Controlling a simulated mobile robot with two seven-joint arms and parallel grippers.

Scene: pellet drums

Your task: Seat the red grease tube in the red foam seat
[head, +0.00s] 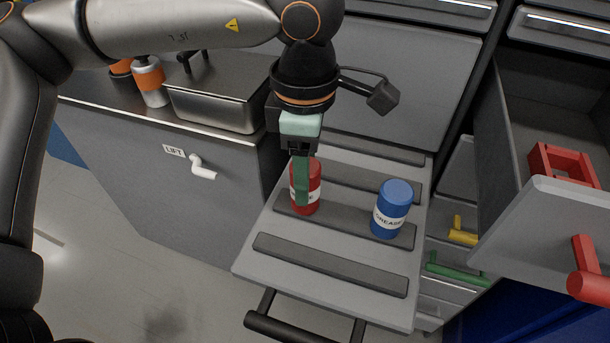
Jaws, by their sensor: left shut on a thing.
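A red grease tube (313,190) with a white label stands upright on the grey pull-out shelf (264,262). My left gripper (302,185) reaches down from above and is shut on the red tube, one green finger showing across its front. I cannot tell whether the tube touches the shelf. The red foam seat (563,163) looks like a square red frame inside the open drawer (540,195) at the right. My right gripper is not in view.
A blue grease tube (391,209) stands on the same shelf, right of the red one. The open drawer's front with a red handle (587,268) juts out at the right. A steel box (215,100) and an orange-banded canister (150,82) stand on the left counter.

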